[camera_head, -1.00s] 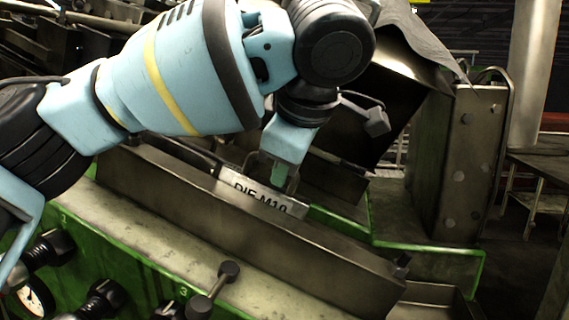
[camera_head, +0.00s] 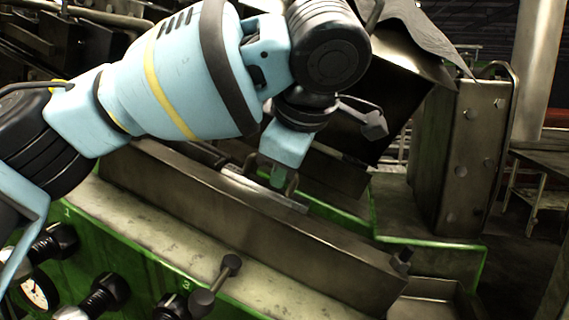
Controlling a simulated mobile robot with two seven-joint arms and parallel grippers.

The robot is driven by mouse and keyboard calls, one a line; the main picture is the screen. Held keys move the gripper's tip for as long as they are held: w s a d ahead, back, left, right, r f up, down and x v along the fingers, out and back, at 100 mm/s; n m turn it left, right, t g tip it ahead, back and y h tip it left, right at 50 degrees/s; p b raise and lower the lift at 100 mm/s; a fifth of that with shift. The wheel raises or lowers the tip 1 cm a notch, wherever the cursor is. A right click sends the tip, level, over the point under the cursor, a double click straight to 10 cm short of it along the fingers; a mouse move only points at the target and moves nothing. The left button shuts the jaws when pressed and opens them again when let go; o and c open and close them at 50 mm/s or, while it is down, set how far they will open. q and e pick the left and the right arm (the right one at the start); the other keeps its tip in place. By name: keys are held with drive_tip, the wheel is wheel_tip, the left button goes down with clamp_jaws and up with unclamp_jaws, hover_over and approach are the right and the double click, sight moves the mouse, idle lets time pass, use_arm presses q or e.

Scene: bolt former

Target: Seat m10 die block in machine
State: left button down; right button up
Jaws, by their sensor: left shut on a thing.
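The M10 die block (camera_head: 262,189) is a pale metal block, low behind the long brown steel wall of the machine (camera_head: 250,221). Only its top strip shows; its lettered face is hidden behind the wall. My left gripper (camera_head: 278,181) points down from above and is shut on the block near its middle. I cannot tell whether the block touches the bottom of the slot. My right gripper is not in view.
A green-edged ledge (camera_head: 425,243) lies right of the block. A bolted upright plate (camera_head: 468,155) stands behind it. Black knobs (camera_head: 230,265) and a gauge (camera_head: 38,292) line the near front. A grey cloth (camera_head: 425,35) hangs over the back.

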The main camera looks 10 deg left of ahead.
use_arm(q)
drive_tip(key=shift+a+f, duration=0.15)
drive_tip(key=shift+f, duration=0.15)
idle(0.9)
drive_tip(key=c, duration=1.4)
unclamp_jaws()
drive_tip(key=shift+f, duration=0.15)
drive_tip(key=shift+f, duration=0.1)
drive_tip(key=shift+f, duration=0.15)
drive_tip(key=o, duration=0.4)
drive_tip(key=shift+w+d+r, duration=0.1)
drive_tip(key=shift+d+r, duration=0.2)
drive_tip(key=shift+r, duration=0.4)
drive_tip(key=shift+s+d+r, duration=0.1)
drive_tip(key=shift+d+r, duration=0.05)
drive_tip(key=shift+r, duration=0.3)
drive_tip(key=shift+s+d+r, duration=0.1)
drive_tip(key=shift+d+r, duration=0.05)
drive_tip(key=shift+r, duration=0.3)
drive_tip(key=shift+d+r, duration=0.25)
drive_tip(key=shift+r, duration=0.4)
drive_tip(key=shift+d+r, duration=0.25)
drive_tip(key=shift+r, duration=0.4)
drive_tip(key=shift+d+r, duration=0.25)
drive_tip(key=shift+r, duration=0.4)
